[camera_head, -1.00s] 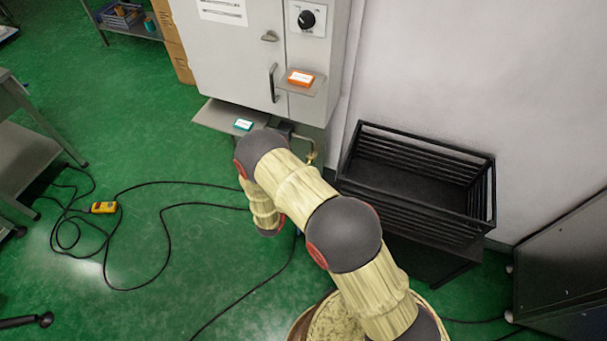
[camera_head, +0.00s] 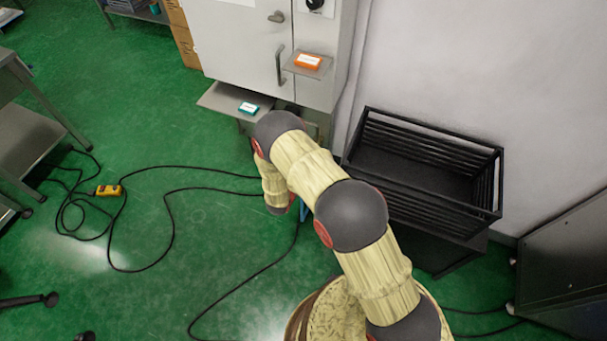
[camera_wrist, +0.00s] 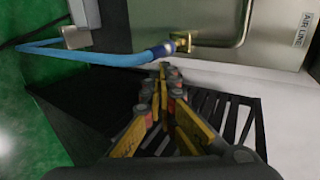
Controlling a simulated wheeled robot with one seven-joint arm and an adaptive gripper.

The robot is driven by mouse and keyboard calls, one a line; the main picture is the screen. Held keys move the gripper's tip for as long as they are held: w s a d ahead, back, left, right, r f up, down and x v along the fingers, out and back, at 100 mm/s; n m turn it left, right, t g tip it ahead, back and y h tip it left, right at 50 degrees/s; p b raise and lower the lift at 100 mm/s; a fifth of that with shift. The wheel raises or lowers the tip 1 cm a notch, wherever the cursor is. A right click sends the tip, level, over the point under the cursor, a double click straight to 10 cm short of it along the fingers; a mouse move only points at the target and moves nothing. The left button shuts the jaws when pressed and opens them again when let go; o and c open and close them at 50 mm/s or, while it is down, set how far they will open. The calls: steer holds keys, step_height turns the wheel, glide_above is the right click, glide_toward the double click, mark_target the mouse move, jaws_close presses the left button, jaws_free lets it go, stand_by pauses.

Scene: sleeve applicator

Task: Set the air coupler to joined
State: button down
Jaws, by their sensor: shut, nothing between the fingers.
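In the wrist view the air coupler shows as a blue hose (camera_wrist: 100,57) with a ringed collar (camera_wrist: 161,50) at its end, beside a brass fitting (camera_wrist: 184,41) on a bent metal pipe. The collar's end is at or very close to the brass; I cannot tell whether they are locked together. My gripper (camera_wrist: 165,72) is shut and empty, its fingertips just below the collar and fitting in the picture. I cannot tell whether they touch it. In the head view my arm hides the gripper and the coupler, and only a bit of blue (camera_head: 303,210) shows beside it.
An AIR LINE label (camera_wrist: 303,29) is on the grey cabinet (camera_head: 240,50). A black slatted crate (camera_head: 435,139) stands right of my arm. Shelves hold an orange box (camera_head: 308,62) and a teal box (camera_head: 248,108). Black cable and a yellow pendant (camera_head: 108,190) lie on the green floor.

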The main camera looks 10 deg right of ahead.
steer(key=b+x, duration=0.1)
steer(key=x, duration=0.4)
steer(key=shift+w+d+f, duration=0.2)
steer(key=w+d, duration=0.1)
steer(key=w+d+b, duration=0.1)
steer(key=w, duration=0.1)
steer(key=shift+w+d, duration=0.15)
steer(key=shift+d, duration=0.05)
steer(key=shift+r, duration=0.1)
steer(key=p+v, duration=0.4)
steer(key=v, duration=0.6)
stand_by(0.5)
